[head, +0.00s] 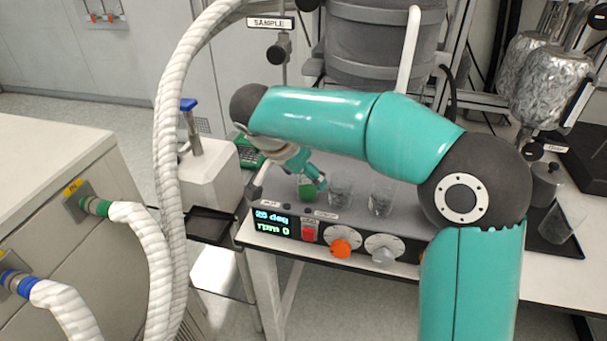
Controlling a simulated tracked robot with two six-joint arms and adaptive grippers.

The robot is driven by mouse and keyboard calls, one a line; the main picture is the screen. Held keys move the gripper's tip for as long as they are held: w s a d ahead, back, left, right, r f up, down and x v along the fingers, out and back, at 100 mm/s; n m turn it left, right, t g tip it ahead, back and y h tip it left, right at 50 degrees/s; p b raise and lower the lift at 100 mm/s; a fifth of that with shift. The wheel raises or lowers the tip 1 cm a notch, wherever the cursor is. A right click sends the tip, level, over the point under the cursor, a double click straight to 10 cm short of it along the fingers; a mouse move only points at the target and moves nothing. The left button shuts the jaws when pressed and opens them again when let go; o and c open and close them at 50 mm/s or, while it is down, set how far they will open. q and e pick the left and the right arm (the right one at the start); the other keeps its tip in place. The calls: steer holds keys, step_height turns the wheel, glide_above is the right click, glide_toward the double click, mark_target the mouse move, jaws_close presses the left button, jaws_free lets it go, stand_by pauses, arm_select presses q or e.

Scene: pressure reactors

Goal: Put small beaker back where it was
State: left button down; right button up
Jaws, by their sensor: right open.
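Several small glass vessels stand on the grey top of the hotplate device (420,222). A small beaker with green contents (306,190) is at the left, a clear beaker (341,192) is in the middle, and another clear beaker (381,199) is to its right. I cannot tell which one the task means. My right gripper (316,174) is open, its teal fingers pointing down right beside or above the green beaker and near the middle one. Whether it touches either is unclear. My left gripper is out of view.
A larger clear beaker (560,224) stands on a dark tray at the right, by a grey lidded container (546,183). A thick white hose (168,150) runs down the left. Foil-wrapped vessels (550,88) and a large dark reactor (375,40) stand behind.

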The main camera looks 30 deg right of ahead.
steer(key=v, duration=1.1)
steer(key=shift+r+p, duration=0.35)
steer(key=shift+p, duration=0.1)
steer(key=shift+a, duration=0.15)
